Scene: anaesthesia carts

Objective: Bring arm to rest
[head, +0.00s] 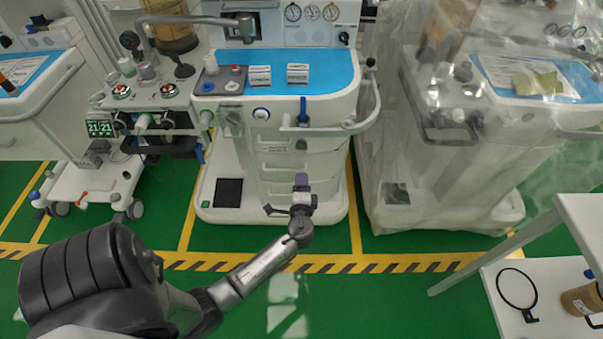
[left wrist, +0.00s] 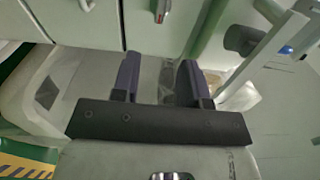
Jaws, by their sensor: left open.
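My left arm (head: 262,268) reaches in from the lower left of the head view, stretched over the green floor toward the middle anaesthesia cart (head: 300,155). My left gripper (head: 301,182) is in front of the cart's lower drawers, and I cannot tell the exact gap to them. In the left wrist view the two dark fingers of my left gripper (left wrist: 158,80) stand apart with nothing between them. Pale cart surfaces lie beyond them. My right gripper is in neither view.
The middle cart has a blue top (head: 325,75) and a side handle (head: 368,115). A plastic-covered cart (head: 440,165) stands to its right, and another cart (head: 30,110) is at the left. A white shelf unit (head: 585,225) is at the lower right. Green floor (head: 400,305) is open in front.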

